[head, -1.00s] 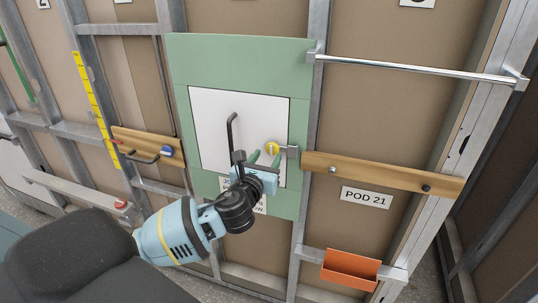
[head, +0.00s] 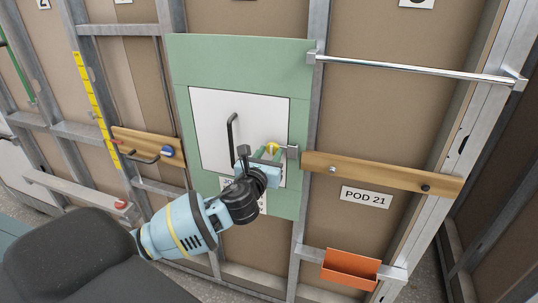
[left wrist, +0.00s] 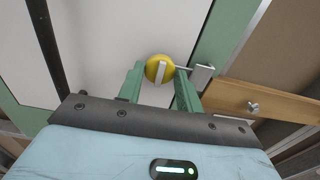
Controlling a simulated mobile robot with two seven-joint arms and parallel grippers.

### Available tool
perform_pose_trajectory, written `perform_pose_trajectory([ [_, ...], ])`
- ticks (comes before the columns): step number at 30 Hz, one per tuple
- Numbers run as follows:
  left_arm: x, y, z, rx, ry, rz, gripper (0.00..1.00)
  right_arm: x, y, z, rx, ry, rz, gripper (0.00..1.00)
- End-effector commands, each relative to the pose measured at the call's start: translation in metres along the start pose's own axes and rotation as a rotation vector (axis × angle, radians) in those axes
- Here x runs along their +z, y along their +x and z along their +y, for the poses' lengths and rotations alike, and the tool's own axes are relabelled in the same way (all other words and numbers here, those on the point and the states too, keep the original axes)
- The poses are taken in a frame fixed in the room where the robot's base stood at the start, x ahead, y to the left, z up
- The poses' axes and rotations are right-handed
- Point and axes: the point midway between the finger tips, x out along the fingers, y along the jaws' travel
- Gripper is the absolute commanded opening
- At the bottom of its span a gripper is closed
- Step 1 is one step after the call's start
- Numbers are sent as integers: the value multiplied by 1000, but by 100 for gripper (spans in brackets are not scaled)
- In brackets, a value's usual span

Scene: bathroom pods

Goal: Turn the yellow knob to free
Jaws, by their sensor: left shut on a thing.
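The yellow knob (head: 272,147) is on the right side of the white door panel (head: 211,120). In the left wrist view the knob (left wrist: 151,70) shows a pale bar across its face, near upright with a slight tilt. My left gripper (head: 267,157) is at the knob, its green fingers one on each side of it. In the left wrist view the gripper (left wrist: 160,72) is shut on the knob. A grey metal latch (left wrist: 201,77) sits just right of the knob. The knob's lower part is partly hidden by the gripper in the head view. My right gripper is not in view.
A black bar handle (head: 230,132) stands on the door, left of the knob. A green frame (head: 240,50) surrounds the door. A wooden rail (head: 385,173), an orange bin (head: 350,270) and a chrome towel bar (head: 410,66) are to the right.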

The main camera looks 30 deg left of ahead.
Motion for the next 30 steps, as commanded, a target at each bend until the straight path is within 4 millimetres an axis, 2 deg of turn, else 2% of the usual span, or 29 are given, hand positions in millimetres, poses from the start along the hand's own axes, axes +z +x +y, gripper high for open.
perform_pose_trajectory([
  [11, 0, 0, 0, 1, -172, 1, 13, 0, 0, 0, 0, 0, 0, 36],
  [30, 0, 0, 1, 1, -773, 0, 13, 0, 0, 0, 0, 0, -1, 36],
])
